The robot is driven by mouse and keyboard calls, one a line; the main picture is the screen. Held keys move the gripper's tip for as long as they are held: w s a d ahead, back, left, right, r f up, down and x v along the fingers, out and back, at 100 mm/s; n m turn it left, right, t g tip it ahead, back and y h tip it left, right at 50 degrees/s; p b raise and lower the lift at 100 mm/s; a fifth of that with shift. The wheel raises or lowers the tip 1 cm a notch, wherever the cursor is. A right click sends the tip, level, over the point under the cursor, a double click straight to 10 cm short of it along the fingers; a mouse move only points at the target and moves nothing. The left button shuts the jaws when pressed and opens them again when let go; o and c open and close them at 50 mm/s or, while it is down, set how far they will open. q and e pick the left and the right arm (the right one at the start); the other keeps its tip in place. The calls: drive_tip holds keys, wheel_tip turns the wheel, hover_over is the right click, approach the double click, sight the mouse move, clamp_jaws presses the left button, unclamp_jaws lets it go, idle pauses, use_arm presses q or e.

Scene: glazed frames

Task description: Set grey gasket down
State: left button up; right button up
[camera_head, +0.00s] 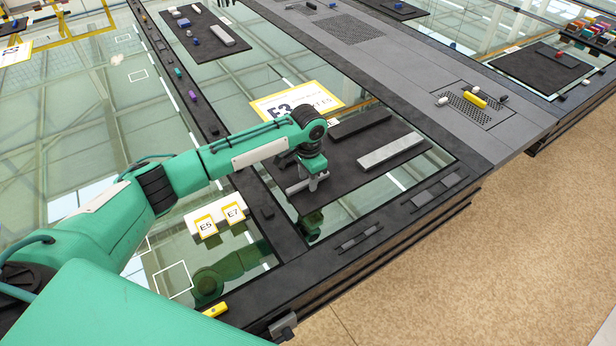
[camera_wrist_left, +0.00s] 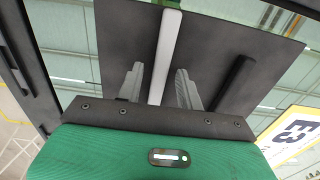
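A long light-grey bar (camera_head: 392,152), which I take to be the grey gasket, lies on the black mat (camera_head: 335,170) near its right end. My left gripper (camera_head: 304,184) is over the left part of that mat, apart from the bar in the head view. In the left wrist view the two fingers (camera_wrist_left: 160,90) stand spread. The grey bar (camera_wrist_left: 166,50) shows between and beyond them, with gaps on both sides. Its near end is hidden by the gripper body. I see nothing held. My right gripper is not in view.
A dark bar (camera_head: 360,123) lies behind the grey one on the mat. A grey walkway panel (camera_head: 400,75) runs past the mat's right side.

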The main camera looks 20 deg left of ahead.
use_arm(q)
wheel_tip(320, 180, up, 12)
drive_tip(key=b, duration=0.3)
drive_tip(key=shift+r, duration=0.15)
